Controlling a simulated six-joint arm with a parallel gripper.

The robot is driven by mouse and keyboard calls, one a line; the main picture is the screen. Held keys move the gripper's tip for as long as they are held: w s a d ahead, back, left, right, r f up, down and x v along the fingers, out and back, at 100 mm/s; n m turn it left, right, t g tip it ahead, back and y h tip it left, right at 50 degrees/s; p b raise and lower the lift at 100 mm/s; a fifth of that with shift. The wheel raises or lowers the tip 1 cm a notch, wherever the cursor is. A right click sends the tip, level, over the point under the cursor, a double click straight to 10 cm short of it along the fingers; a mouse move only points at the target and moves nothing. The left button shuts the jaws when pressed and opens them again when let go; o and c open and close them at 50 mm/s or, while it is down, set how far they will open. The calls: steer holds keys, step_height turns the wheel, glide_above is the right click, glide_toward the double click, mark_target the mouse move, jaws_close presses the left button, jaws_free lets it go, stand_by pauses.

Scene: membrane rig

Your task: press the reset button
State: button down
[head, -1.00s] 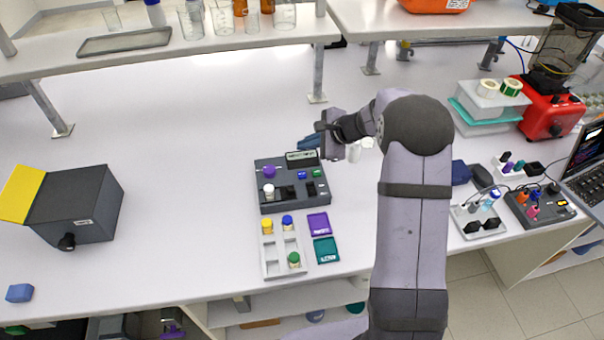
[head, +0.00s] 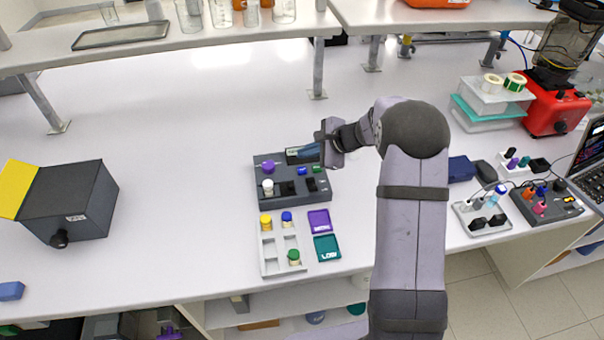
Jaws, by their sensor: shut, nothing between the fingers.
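The dark grey control box (head: 322,197) stands on the bench left of my arm. Its top carries a purple knob (head: 268,167), a small blue button (head: 301,171), a small green button (head: 316,169), a white cylinder (head: 267,187), dark blocks and a display at the back edge. The labels are too small to read, so I cannot tell which control is the reset button. My gripper (head: 303,153) is shut and empty. Its blue-grey fingers point left over the box's back right part and partly cover the display. I cannot tell whether they touch the box.
In front of the box lie a white tray (head: 270,268) with small capped vials, a purple card (head: 319,220) and a teal card (head: 326,248). A dark box with a yellow panel (head: 75,200) stands at left. The bench between is clear.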

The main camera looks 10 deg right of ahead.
mark_target(305, 171)
steer(key=shift+f+b, duration=1.3)
steer(key=shift+f, duration=0.4)
steer(key=shift+f+b, duration=0.9)
steer(key=shift+b, duration=0.1)
stand_by(1.8)
steer(key=shift+r+p, duration=0.55)
steer(key=shift+r, duration=0.35)
steer(key=shift+r+p, duration=1.85)
steer(key=shift+r, duration=0.7)
